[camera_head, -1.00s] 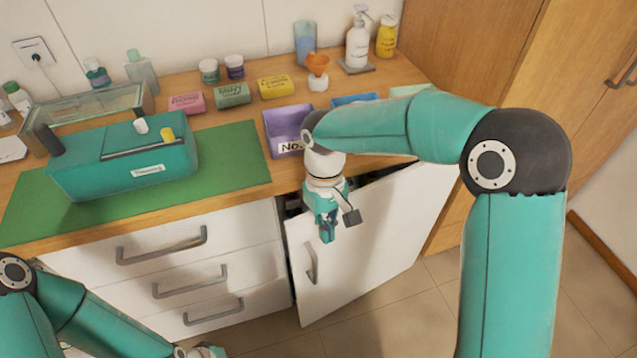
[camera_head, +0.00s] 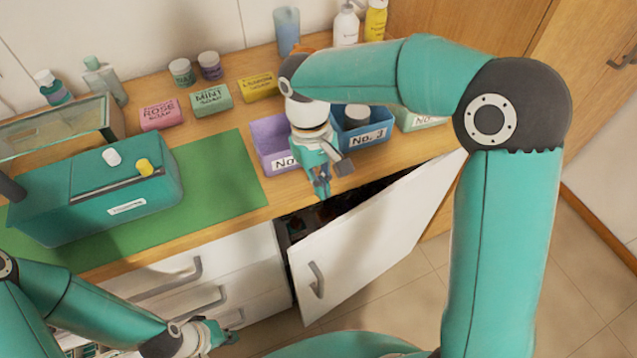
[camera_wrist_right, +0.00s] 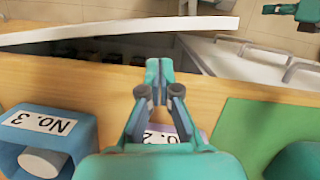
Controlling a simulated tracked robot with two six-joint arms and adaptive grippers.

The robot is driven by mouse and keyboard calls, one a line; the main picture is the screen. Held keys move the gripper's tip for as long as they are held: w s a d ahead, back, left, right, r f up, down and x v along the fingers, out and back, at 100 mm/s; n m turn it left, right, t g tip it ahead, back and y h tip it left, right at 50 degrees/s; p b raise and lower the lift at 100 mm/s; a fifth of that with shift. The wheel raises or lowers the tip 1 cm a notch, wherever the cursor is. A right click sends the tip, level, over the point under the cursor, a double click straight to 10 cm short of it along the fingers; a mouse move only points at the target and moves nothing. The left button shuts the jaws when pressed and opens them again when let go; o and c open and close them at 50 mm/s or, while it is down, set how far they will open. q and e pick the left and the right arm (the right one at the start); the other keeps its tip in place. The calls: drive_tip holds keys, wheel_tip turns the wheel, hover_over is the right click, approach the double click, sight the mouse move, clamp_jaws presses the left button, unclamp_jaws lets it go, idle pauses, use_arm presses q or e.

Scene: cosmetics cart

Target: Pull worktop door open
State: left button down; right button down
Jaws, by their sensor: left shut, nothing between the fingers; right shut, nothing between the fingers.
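The white worktop door (camera_head: 375,240) stands partly open under the worktop, with a dark gap along its top showing the cupboard inside. Its grey handle (camera_head: 317,279) is on the front face near the left edge. In the right wrist view the door (camera_wrist_right: 130,29) crosses the top left. My right gripper (camera_head: 321,190) is shut and empty, above the worktop's front edge, over the gap and apart from the handle. It also shows in the right wrist view (camera_wrist_right: 159,72). My left gripper (camera_head: 228,335) is shut and empty, low in front of the drawers.
White drawers (camera_head: 240,290) with grey handles are left of the door. A purple bin (camera_head: 268,140) and a blue No. 3 bin (camera_head: 375,132) stand close behind my right gripper. A green box (camera_head: 60,215) sits on the green mat (camera_head: 222,172). Floor is free at the right.

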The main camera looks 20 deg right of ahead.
drive_tip(key=x, duration=0.8)
drive_tip(key=shift+w+a, duration=0.15)
